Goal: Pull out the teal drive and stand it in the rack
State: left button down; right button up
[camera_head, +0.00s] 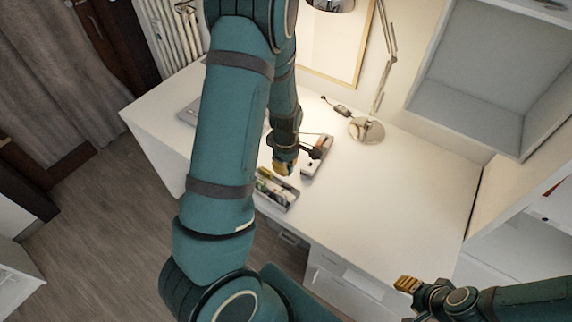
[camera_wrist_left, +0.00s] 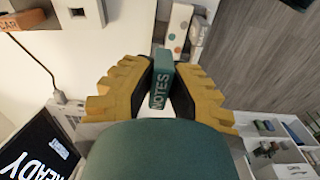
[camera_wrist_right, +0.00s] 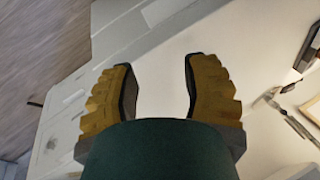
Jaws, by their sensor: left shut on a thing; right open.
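The teal drive (camera_wrist_left: 161,82), lettered NOTES, is gripped between the yellow fingers of my left gripper (camera_wrist_left: 160,95). In the head view my left gripper (camera_head: 284,165) is over the desk, close to the small grey rack (camera_head: 291,204); the drive cannot be made out there. My right gripper (camera_wrist_right: 160,88) is open and empty.
An orange block (camera_wrist_left: 22,20) lettered CAR sits by the hub. A dark screen (camera_wrist_left: 38,150) reading READY is at the lower left of the left wrist view. A lamp base (camera_head: 366,130) stands behind. The right part of the desk (camera_head: 420,190) is clear.

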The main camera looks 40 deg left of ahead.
pick_arm(q)
jog(key=shift+f, duration=0.1)
pick_arm(e)
jog(key=shift+r, duration=0.1)
pick_arm(q)
jog(key=b, duration=0.4)
send_over(286, 183)
jog(key=s, duration=0.1)
jog(key=shift+d+f, duration=0.25)
jog(key=shift+f, duration=1.2)
jog(key=shift+d+f, duration=0.2)
jog(key=shift+f, duration=1.2)
pick_arm(e)
jog(key=f, duration=0.2)
jog(key=s+f, duration=0.1)
jog(key=f, duration=0.1)
jog(key=shift+s+a+f, duration=0.1)
jog(key=shift+s, duration=0.05)
pick_arm(q)
jog(key=shift+p, duration=0.3)
pick_arm(e)
jog(key=shift+r, duration=0.35)
pick_arm(q)
jog(key=shift+f+b, duration=1.5)
jog(key=shift+f, duration=0.45)
pick_arm(e)
jog(key=shift+f, duration=1.5)
pick_arm(q)
jog(key=c, duration=1)
grip_release()
